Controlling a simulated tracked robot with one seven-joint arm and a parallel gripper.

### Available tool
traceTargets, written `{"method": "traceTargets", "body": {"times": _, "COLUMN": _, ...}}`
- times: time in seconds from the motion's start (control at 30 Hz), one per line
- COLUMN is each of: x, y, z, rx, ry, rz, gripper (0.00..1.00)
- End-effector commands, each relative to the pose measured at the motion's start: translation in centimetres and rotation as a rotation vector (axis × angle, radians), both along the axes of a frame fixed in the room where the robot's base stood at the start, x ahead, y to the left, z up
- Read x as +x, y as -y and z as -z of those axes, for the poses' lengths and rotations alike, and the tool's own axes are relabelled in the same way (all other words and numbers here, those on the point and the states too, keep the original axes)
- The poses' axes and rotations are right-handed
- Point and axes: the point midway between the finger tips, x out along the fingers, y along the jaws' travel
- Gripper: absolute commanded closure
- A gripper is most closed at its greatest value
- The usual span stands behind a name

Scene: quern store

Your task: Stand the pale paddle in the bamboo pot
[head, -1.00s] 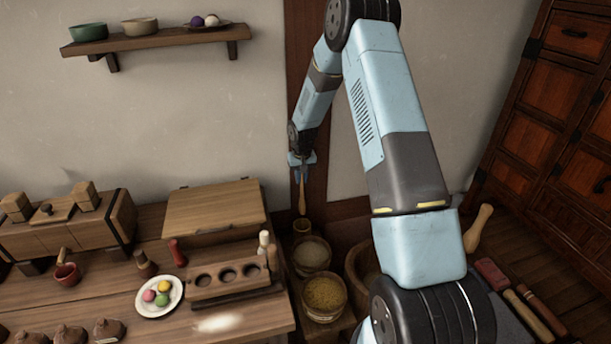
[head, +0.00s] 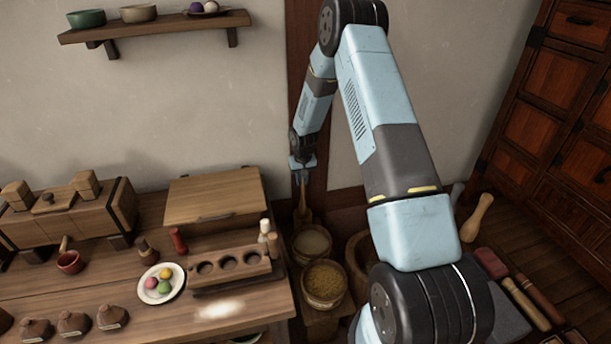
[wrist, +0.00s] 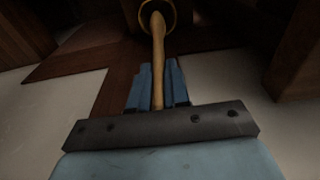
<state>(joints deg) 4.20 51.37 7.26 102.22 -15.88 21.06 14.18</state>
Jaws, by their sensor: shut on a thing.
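The pale paddle (head: 302,193) hangs upright from my gripper (head: 302,171), a slim light wooden stick with its lower end down. In the wrist view the paddle (wrist: 158,50) runs between the blue fingers of my gripper (wrist: 157,80), which are shut on it. The bamboo pot (head: 303,217) is a small brown cup directly below, near the wall post. In the wrist view the paddle's far end shows within the ring of the pot's rim (wrist: 172,14). How deep the end reaches is too dark to tell.
Tubs of pale grain (head: 312,240) and yellow grain (head: 324,282) stand just in front of the pot. The wooden bench (head: 110,290) with a holed rack (head: 230,265) lies to the left. A dark post (head: 312,130) rises behind.

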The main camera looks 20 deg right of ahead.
Motion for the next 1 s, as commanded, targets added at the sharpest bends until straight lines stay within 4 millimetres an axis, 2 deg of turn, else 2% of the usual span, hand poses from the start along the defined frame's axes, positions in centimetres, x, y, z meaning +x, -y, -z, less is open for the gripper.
{"method": "traceTargets", "body": {"times": 1.0, "x": 0.0, "y": 0.1, "z": 6.2, "rx": 0.0, "ry": -0.002, "rz": 0.001, "gripper": 1.0}}
